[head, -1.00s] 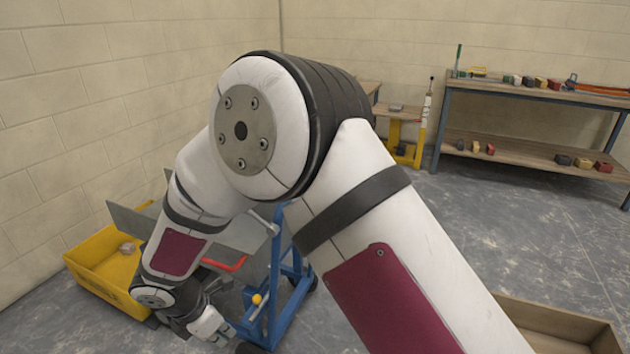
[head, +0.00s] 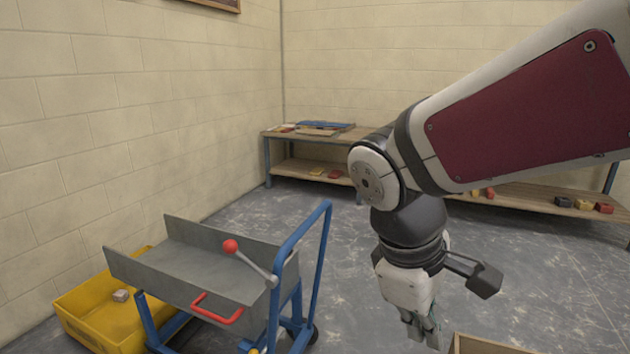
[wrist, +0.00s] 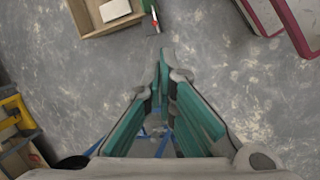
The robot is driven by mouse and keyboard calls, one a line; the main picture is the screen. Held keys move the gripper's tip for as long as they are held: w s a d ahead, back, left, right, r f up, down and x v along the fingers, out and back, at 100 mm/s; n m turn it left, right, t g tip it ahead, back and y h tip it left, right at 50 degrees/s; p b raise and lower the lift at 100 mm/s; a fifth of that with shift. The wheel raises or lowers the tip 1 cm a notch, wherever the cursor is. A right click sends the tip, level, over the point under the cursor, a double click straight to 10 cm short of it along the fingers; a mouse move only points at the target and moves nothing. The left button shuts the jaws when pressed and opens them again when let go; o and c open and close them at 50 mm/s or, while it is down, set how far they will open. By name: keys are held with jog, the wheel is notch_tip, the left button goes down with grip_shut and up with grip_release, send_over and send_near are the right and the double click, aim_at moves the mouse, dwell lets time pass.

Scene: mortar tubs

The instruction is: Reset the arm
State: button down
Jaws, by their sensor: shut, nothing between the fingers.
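My gripper (head: 426,338) hangs pointing down at the lower right of the head view, at the end of my arm. Its fingertips are near the bottom edge of that view. In the wrist view the green-sided fingers of my gripper (wrist: 163,62) come together at their tips with nothing between them. Bare grey floor lies below the fingertips.
A blue-framed cart (head: 318,240) with a grey tipping tray (head: 205,262) stands at the left, next to a yellow tub (head: 95,325) holding a small block. A wooden box (head: 480,346) is near my gripper. Workbenches (head: 285,150) line the back. Open floor lies between.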

jog(key=s+d+r+m+y, duration=0.1)
jog(key=s+d+m+y, duration=0.1)
jog(key=s+m, duration=0.5)
jog(key=s+d+m+y, duration=0.1)
jog(key=s+d+m, duration=0.2)
jog(key=s, duration=0.8)
notch_tip(320, 180, up, 25)
jog(key=t+p, duration=0.3)
jog(key=p, duration=2)
jog(key=shift+f, duration=0.15)
jog(key=shift+d, duration=0.1)
